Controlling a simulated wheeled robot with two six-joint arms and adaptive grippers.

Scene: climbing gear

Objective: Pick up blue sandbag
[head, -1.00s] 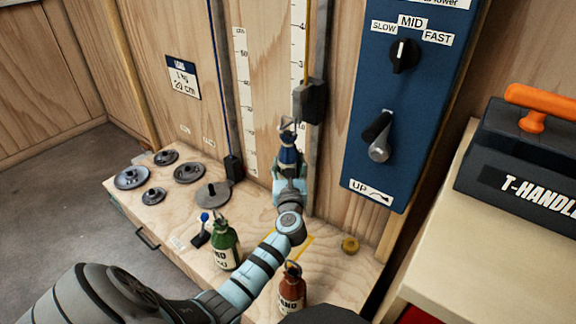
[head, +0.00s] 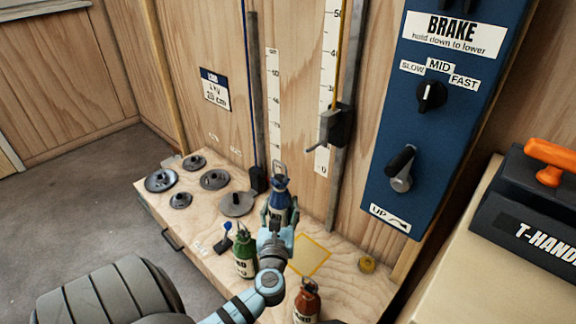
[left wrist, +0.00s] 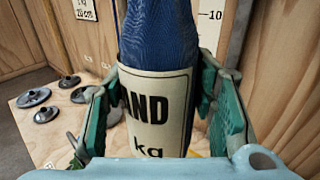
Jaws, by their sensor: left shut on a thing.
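The blue sandbag (head: 280,193) is upright with a metal loop on top and a cream label band. My left gripper (head: 279,215) is shut on it, near the back of the wooden bench. In the left wrist view the blue sandbag (left wrist: 158,38) stands between the two green finger pads (left wrist: 160,115), which press on either side of its label. The bag's lower end is hidden behind my gripper. My right gripper is not in view.
A green sandbag (head: 244,256) and a red-brown sandbag (head: 307,300) stand nearby on the bench (head: 350,285). Several grey discs (head: 214,180) lie left. A yellow-outlined square (head: 309,256) is bare. A hooked slider (head: 335,127) hangs on the rail behind.

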